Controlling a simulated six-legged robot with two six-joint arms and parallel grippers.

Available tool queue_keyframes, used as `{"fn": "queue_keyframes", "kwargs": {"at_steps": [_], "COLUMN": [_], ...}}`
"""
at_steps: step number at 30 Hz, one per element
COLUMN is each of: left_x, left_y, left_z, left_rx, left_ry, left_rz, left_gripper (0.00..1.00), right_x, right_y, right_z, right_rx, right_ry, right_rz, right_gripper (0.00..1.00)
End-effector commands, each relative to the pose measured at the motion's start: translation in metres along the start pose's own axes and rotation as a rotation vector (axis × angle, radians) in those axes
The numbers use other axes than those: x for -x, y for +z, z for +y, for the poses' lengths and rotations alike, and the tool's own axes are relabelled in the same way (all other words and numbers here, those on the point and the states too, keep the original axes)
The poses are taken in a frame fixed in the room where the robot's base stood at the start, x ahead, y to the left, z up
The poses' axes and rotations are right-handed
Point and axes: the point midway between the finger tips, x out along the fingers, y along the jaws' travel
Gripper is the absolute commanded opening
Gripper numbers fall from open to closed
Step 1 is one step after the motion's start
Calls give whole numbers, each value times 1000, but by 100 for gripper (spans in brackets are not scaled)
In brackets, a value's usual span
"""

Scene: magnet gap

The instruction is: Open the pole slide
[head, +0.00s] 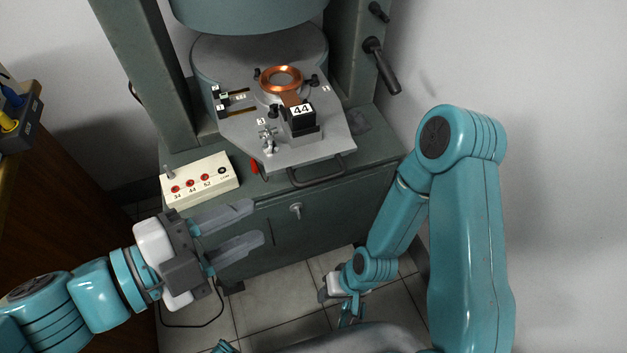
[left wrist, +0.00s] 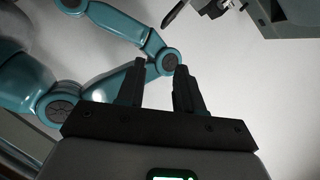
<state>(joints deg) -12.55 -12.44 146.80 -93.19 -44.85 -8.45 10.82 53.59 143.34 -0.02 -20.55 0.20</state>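A grey slide plate (head: 305,152) juts forward from the round lower pole (head: 215,60) of a large grey-green magnet. A dark bar handle (head: 318,178) runs along its front edge. A copper ring (head: 281,77) and a black block labelled 44 (head: 301,113) sit on the plate. My left gripper (head: 258,223) is open and empty, in front of the cabinet, left of and below the handle and apart from it. Its spread fingers also show in the left wrist view (left wrist: 160,75). My right gripper (head: 345,312) is low near the floor; its fingers are too small to judge.
A white switch box (head: 200,180) with red buttons stands on the bench left of the plate. A black lever (head: 381,66) sticks out at the upper right. A small latch (head: 296,210) is on the cabinet front. A wooden cabinet (head: 70,170) stands at the left.

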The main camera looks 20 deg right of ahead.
Motion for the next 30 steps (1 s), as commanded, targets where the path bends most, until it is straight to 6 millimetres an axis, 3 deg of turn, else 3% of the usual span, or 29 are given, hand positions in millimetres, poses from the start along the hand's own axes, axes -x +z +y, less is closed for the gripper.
{"fn": "queue_keyframes", "kwargs": {"at_steps": [3, 8, 15, 21, 30], "left_x": [5, -6, -49, -75, -137], "left_y": [13, 14, 15, 16, 25], "left_z": [1, -1, -2, -6, -2], "left_rx": [15, 22, 27, 29, 21], "left_ry": [-24, -25, -19, -21, -27], "left_rz": [-35, -36, -37, -39, -40], "left_gripper": [36, 36, 36, 36, 36], "right_x": [-6, -2, 11, 36, 20], "right_y": [0, 0, 4, 8, 8], "right_z": [2, 1, -6, -18, -12], "right_rx": [-1, 0, 9, 22, 20], "right_ry": [0, 0, -1, -2, -2], "right_rz": [1, 0, -9, -21, -21], "right_gripper": [42, 42, 42, 42, 42]}}
